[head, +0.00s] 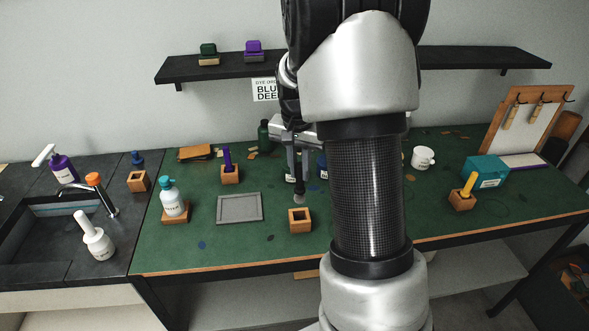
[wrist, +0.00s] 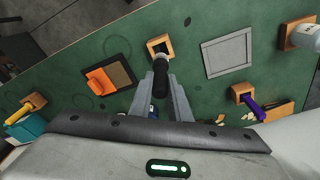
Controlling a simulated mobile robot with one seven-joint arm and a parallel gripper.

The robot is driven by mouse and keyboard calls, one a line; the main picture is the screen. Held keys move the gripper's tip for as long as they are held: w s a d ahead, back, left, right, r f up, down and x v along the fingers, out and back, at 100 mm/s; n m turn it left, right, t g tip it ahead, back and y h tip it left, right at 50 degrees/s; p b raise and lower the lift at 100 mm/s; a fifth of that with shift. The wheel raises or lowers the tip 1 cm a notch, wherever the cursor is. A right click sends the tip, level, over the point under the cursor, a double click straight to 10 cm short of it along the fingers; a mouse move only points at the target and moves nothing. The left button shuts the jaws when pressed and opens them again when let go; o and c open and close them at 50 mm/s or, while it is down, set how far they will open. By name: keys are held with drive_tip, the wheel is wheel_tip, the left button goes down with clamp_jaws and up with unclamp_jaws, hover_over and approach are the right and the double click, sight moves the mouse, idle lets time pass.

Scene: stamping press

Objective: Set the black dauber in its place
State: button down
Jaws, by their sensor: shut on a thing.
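My gripper (head: 297,172) is shut on the black dauber (head: 298,187), which hangs upright with its pale tip down above the green table. In the wrist view the black dauber (wrist: 161,76) sits between the two fingers of my gripper (wrist: 161,92). A wooden block with an empty square hole (head: 300,225) stands on the table just below and nearer the front edge; it also shows in the wrist view (wrist: 153,47), just beyond the dauber. The dauber is apart from the block. The purple dauber (head: 227,160) and the yellow dauber (head: 469,184) stand in similar blocks.
A grey framed tray (head: 240,208) lies left of the empty block. A white bottle with a teal cap (head: 173,198) stands farther left. An orange stamp on a dark pad (wrist: 101,82) shows in the wrist view. A teal box (head: 485,171) and mug (head: 423,158) are at right.

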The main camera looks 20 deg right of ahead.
sight(300, 197)
drive_tip(key=shift+d, duration=0.1)
drive_tip(key=shift+f+b, duration=1.65)
drive_tip(key=shift+f, duration=0.6)
drive_tip(key=shift+f, duration=0.1)
drive_tip(key=shift+f+b, duration=2)
drive_tip(key=shift+f, duration=0.7)
drive_tip(key=c, duration=1.6)
unclamp_jaws()
